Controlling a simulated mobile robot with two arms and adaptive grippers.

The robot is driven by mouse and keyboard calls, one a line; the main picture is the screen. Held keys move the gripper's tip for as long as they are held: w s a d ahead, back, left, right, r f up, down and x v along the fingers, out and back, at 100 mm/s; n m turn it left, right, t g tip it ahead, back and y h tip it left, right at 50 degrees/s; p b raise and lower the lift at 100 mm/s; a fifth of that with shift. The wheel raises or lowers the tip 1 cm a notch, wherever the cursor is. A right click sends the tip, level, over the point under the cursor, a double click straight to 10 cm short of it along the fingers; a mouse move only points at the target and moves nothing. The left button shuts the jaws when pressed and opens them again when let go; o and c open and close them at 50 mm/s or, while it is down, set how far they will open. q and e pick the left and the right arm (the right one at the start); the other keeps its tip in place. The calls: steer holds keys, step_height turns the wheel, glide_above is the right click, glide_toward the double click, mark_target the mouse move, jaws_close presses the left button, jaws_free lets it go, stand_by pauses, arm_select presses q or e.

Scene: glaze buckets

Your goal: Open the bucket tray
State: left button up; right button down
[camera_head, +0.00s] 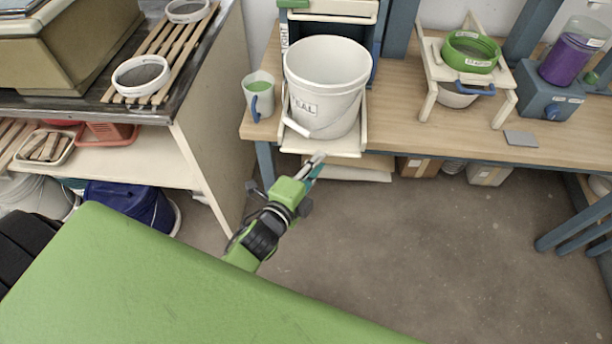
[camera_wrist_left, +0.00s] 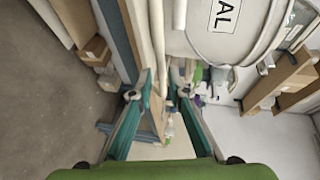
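A large white bucket (camera_head: 325,85) with a label ending in "EAL" stands upright on a cream tray (camera_head: 345,150). The tray sticks out from the rack toward the table's front edge. The bucket's pale handle hangs at its front. My left gripper (camera_head: 317,163) is at the tray's front edge. In the left wrist view its two teal fingers (camera_wrist_left: 164,80) are spread, with a cream edge (camera_wrist_left: 157,45) showing between or just beyond the tips. I cannot tell whether they touch it. The bucket (camera_wrist_left: 225,35) fills the top right there. My right gripper is not in view.
A green sieve (camera_head: 470,50) on a wooden stand and a purple jar (camera_head: 570,58) are at the right. A counter with slatted racks (camera_head: 165,45) is at the left. The floor in front is clear.

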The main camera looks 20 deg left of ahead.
arm_select(q)
steer(key=v, duration=0.7)
stand_by(0.3)
steer(key=s+a+f+n+g, duration=0.1)
steer(key=s+f+n+g, duration=0.3)
steer(key=f, duration=1)
steer(key=s+f+n+g, duration=0.3)
steer(key=s+f, duration=0.3)
steer(key=f, duration=0.9)
steer(key=s+a+f+n+g, duration=0.1)
steer(key=s+f+n+g, duration=0.1)
steer(key=s+f, duration=0.4)
steer(key=s+a+f+n+g+y, duration=0.1)
steer(key=s+f, duration=0.5)
steer(key=s, duration=0.6)
steer(key=s+a+f+n+g+y, duration=0.1)
steer(key=s+f+n+g, duration=0.3)
steer(key=s, duration=0.5)
step_height(320, 180, down, 3)
steer(key=shift+s+a+f+n+g, duration=0.1)
steer(key=shift+s+a+n+g, duration=0.3)
steer(key=shift+a+n, duration=0.55)
steer(key=shift+w, duration=0.1)
